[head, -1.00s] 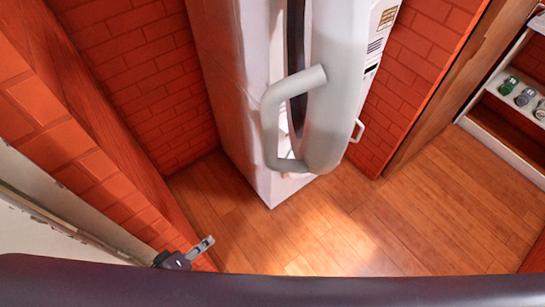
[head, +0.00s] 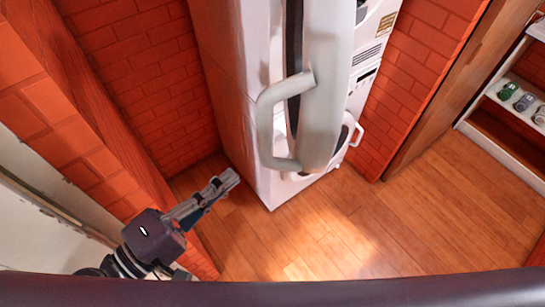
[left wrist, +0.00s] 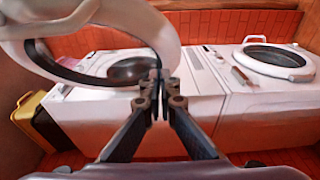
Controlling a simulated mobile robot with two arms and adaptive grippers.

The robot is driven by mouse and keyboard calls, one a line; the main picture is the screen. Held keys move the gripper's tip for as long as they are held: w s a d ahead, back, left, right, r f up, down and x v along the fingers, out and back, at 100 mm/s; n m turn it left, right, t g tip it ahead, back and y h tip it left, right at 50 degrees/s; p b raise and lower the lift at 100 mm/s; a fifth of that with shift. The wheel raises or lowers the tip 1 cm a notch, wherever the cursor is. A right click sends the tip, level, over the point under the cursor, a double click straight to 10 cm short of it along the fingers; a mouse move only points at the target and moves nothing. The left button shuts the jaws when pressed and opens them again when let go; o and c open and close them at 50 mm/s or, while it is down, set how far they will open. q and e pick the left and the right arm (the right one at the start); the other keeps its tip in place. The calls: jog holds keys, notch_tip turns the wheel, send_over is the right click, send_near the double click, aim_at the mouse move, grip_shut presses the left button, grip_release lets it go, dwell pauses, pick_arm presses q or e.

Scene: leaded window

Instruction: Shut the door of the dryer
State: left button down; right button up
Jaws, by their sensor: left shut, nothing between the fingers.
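The dryer door (head: 327,95) is a thick pale ring, seen nearly edge-on in the head view. It stands open, out from the front of a tall white appliance stack (head: 232,75). Its grey D-shaped handle (head: 265,125) faces left. My left gripper (head: 234,178) is shut and empty, below and left of the handle, apart from it in the head view. In the left wrist view the door (left wrist: 150,22) arches over the upper left, before a dark round opening (left wrist: 128,70). The shut fingertips (left wrist: 160,84) overlap its edge there; I cannot tell whether they touch. My right gripper is out of view.
A second round door (left wrist: 275,60) on the neighbouring white unit looks shut. Brick walls (head: 130,60) flank the stack. A white shelf (head: 500,115) with small items stands at the right. The wooden floor (head: 400,215) in front is clear.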

aim_at(289, 146)
pick_arm(q)
jog(key=w+d+p, duration=0.1)
jog(key=d+p, duration=0.1)
jog(key=d, duration=0.1)
jog(key=w+d+p, duration=0.3)
jog(key=d, duration=0.2)
jog(key=shift+w+d+p, duration=0.3)
jog(key=shift+w+p, duration=0.05)
jog(key=shift+p, duration=0.05)
jog(key=shift+w, duration=0.1)
